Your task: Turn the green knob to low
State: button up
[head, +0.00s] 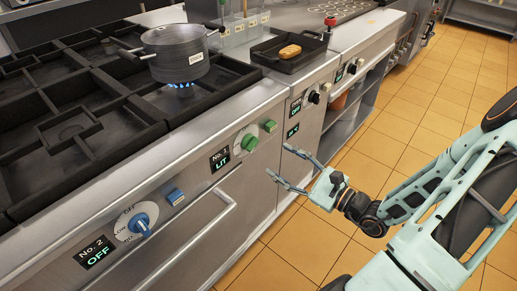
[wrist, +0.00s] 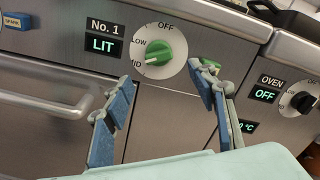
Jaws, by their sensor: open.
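The green knob (head: 250,142) sits on a round white dial on the stove's front panel. In the wrist view the green knob (wrist: 158,53) is upper middle, with OFF above, LOW at upper left and MID at left. Its white pointer mark appears to point left, toward MID. The No. 1 display (head: 219,159) reads LIT. My gripper (head: 277,162) is open and empty, in front of the panel and apart from the knob. In the wrist view its blue-padded fingers (wrist: 162,80) stand below and either side of the knob.
A green button (head: 270,126) is right of the knob, partly behind my right finger in the wrist view. The blue No. 2 knob (head: 138,223) and oven knob (wrist: 302,102) flank it. A pot (head: 176,56) stands over a blue flame. A handle bar (head: 190,240) juts out below.

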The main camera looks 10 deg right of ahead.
aim_at(255, 146)
jog(key=b+x, duration=0.1)
jog(key=x, duration=0.9)
jog(key=c, duration=1.2)
